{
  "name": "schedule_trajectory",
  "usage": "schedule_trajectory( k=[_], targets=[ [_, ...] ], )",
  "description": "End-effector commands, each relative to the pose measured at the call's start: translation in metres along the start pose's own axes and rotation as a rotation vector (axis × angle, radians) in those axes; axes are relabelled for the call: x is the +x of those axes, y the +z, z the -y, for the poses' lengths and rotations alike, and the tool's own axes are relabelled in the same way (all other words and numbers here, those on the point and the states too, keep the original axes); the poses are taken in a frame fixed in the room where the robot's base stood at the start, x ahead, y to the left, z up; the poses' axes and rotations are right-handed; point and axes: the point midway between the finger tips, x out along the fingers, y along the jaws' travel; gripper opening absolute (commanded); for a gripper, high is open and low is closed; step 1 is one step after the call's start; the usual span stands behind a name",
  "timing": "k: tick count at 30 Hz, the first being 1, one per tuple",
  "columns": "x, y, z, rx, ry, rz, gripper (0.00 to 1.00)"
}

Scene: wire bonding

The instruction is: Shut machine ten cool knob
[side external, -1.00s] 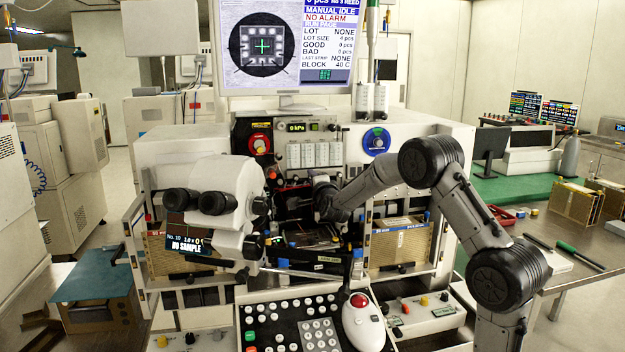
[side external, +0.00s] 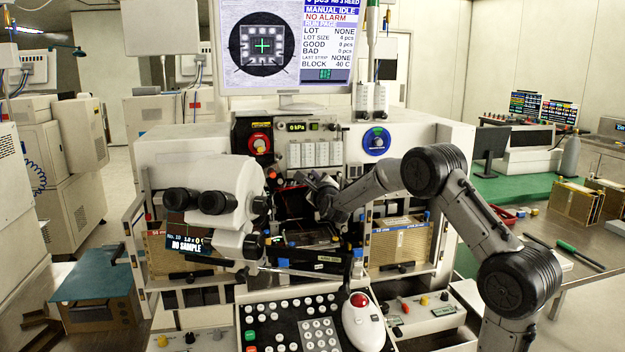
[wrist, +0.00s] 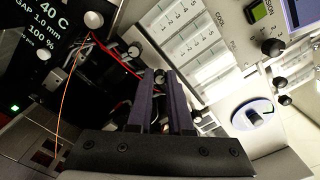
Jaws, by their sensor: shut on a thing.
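Machine ten is the bonder whose dark display (side external: 187,240) reads "No. 10" and "NO SAMPLE". My gripper (side external: 303,179) is at its front, below the white panel with the kPa readout (side external: 297,127). In the wrist view my gripper's dark fingers (wrist: 167,73) point up into the space beside that panel, close together. They are shut on a small part, which I take to be the cool knob; the fingers mostly hide it and I cannot read its label. Its turned position cannot be told.
A blue-ringed dial (side external: 377,141) and a red dial (side external: 259,143) flank the panel. The microscope (side external: 215,190) stands left of my gripper. The keypad (side external: 300,320) is below.

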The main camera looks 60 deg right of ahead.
Motion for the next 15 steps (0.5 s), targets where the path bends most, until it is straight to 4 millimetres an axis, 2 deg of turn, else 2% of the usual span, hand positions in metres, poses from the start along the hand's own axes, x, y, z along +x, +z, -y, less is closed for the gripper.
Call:
schedule_trajectory(
  k=[6, 15],
  targets=[
    [-0.0003, -0.0002, -0.0007, 0.106, 0.002, -0.001, 0.0],
    [-0.0003, -0.0006, -0.0012, 0.165, 0.002, -0.002, 0.0]
  ],
)
